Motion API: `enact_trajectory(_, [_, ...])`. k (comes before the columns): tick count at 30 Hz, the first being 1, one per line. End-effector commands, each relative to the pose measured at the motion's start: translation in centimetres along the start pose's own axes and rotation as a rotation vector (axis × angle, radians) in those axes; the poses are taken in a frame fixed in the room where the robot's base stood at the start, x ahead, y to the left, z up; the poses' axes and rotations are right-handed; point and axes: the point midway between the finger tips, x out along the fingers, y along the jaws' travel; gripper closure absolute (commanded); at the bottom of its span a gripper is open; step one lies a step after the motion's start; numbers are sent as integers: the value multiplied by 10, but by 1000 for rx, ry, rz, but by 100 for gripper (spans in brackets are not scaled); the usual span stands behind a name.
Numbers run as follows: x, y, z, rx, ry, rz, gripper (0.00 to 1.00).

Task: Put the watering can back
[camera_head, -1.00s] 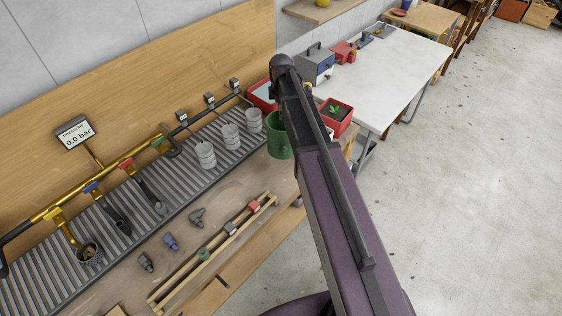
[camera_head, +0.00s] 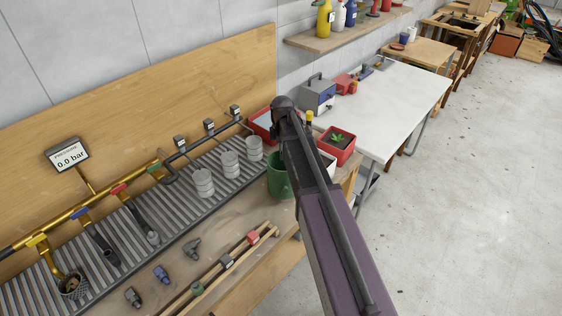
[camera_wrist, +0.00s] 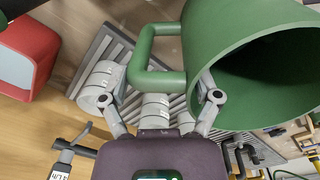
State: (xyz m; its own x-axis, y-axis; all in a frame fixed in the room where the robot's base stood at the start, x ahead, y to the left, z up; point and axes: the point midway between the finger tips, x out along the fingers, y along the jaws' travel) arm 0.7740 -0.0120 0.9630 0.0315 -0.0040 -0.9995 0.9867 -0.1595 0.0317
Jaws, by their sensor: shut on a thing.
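The green watering can (camera_head: 279,180) is at the right end of the workbench in the head view, just left of my arm and partly hidden by it. In the wrist view the can (camera_wrist: 235,45) shows its wide open mouth facing right and its square-cornered handle on the left. My gripper (camera_wrist: 162,85) has its two fingers at the handle and is shut on the can. In the head view my arm hides the gripper. I cannot tell whether the can touches the bench.
A slatted metal grate (camera_head: 215,165) with grey weights (camera_head: 203,183) lies left of the can. A red plant pot (camera_head: 339,150) and a red tray (camera_head: 262,125) stand close behind. A wooden rack (camera_head: 225,265) and loose fittings lie in front. A white table (camera_head: 400,85) is beyond.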

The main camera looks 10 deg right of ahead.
Motion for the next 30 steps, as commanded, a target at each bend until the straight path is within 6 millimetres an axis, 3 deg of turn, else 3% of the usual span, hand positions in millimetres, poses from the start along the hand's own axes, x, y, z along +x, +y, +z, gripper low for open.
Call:
enact_trajectory(14, [3,0,-1,-1,0,0,80])
enact_trajectory(30, [37,-2,-2,-2,0,0,80])
